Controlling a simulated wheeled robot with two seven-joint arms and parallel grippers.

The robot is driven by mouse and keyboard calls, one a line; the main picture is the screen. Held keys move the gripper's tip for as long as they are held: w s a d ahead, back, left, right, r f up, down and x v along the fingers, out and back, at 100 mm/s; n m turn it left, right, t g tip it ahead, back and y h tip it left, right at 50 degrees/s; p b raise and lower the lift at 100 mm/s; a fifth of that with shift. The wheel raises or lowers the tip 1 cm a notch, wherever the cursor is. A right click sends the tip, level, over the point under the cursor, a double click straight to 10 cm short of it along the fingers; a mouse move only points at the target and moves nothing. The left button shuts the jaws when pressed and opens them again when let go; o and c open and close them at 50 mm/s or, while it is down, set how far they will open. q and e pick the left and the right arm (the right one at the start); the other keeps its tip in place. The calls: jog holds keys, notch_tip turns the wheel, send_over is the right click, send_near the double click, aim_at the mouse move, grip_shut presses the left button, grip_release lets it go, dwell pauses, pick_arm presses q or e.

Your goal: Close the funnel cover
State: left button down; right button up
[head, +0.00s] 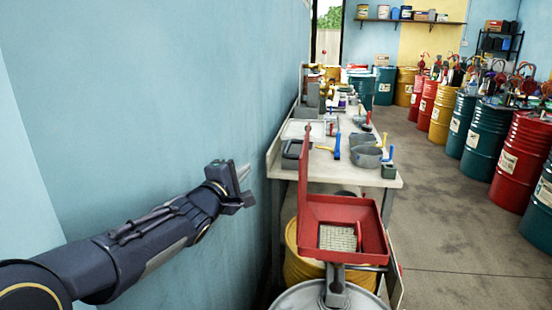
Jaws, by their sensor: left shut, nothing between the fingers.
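The red square funnel (372,222) sits in front of me at lower centre, with a grey mesh (338,238) in its floor. Its red cover (303,180) stands upright on the funnel's left side, seen nearly edge-on, so the funnel is open. My left gripper (243,172) is shut and empty. In the picture it is left of the cover, in front of the blue wall, with a gap between them. My right gripper is not in view.
A grey drum top (310,297) is below the funnel, and a yellow drum (300,262) is behind it. A workbench (325,170) with tools and tubs runs along the left wall (200,70). Several coloured drums line the right side, across open floor (450,225).

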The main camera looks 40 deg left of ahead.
pick_arm(q)
jog(key=w+r+b, duration=0.1)
jog(key=w+b, duration=0.1)
jog(key=w, duration=0.9)
jog(key=shift+w+d+r+t, duration=0.3)
jog(key=shift+w, duration=0.05)
